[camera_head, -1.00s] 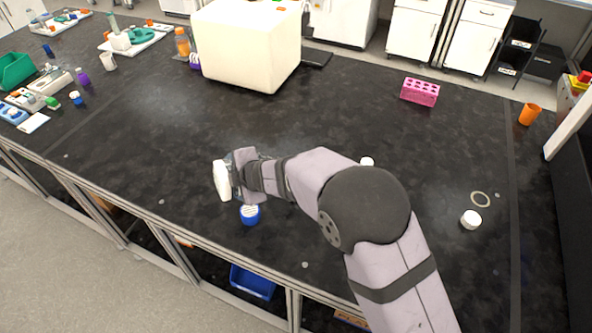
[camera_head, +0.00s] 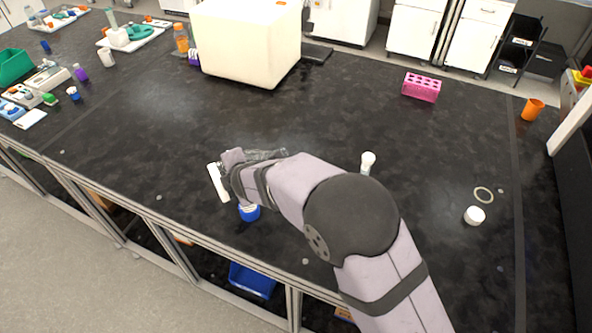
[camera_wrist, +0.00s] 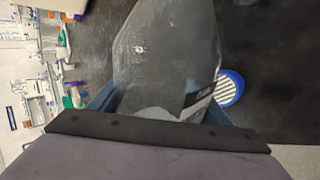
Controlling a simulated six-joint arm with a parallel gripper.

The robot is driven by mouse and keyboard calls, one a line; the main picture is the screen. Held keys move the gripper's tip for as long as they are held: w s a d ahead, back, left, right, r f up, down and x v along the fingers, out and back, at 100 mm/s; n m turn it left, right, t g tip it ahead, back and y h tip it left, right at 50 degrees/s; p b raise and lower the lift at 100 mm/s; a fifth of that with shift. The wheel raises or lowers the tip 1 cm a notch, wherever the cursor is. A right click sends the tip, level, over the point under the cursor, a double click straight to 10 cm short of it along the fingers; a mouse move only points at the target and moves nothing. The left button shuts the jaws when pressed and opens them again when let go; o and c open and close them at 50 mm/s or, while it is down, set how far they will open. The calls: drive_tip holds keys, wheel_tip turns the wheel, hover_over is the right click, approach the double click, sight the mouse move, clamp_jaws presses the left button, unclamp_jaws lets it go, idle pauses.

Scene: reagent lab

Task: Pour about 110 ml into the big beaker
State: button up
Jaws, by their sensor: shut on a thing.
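My gripper (camera_head: 232,168) is left of the arm's elbow in the head view, above the bench. In the wrist view its blue fingers (camera_wrist: 160,108) are shut on a clear glass vessel (camera_wrist: 165,50), which has a dark and white marking low on its right side. Part of this clear vessel (camera_head: 266,154) shows behind the wrist in the head view and looks tilted. Its liquid level cannot be read. A white elongated piece (camera_head: 218,182) is at the gripper's end; I cannot tell what it is. I cannot clearly make out the big beaker.
A blue item with a ribbed white top (camera_head: 249,212) is below the gripper; it also shows in the wrist view (camera_wrist: 230,88). A white-topped item (camera_head: 368,160) stands behind my arm. A white cap (camera_head: 474,215), pale ring (camera_head: 484,195) and pink rack (camera_head: 421,87) are right.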

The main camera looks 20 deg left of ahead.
drive_tip(key=shift+w+d, duration=0.15)
drive_tip(key=shift+f+n+t+h, duration=0.2)
drive_tip(key=shift+n+t+h, duration=0.1)
drive_tip(key=shift+t, duration=0.1)
drive_tip(key=shift+r+p, duration=0.15)
drive_tip(key=shift+p, duration=0.25)
drive_tip(key=shift+r+t+p, duration=0.15)
drive_tip(key=shift+t+p, duration=0.15)
idle(1.3)
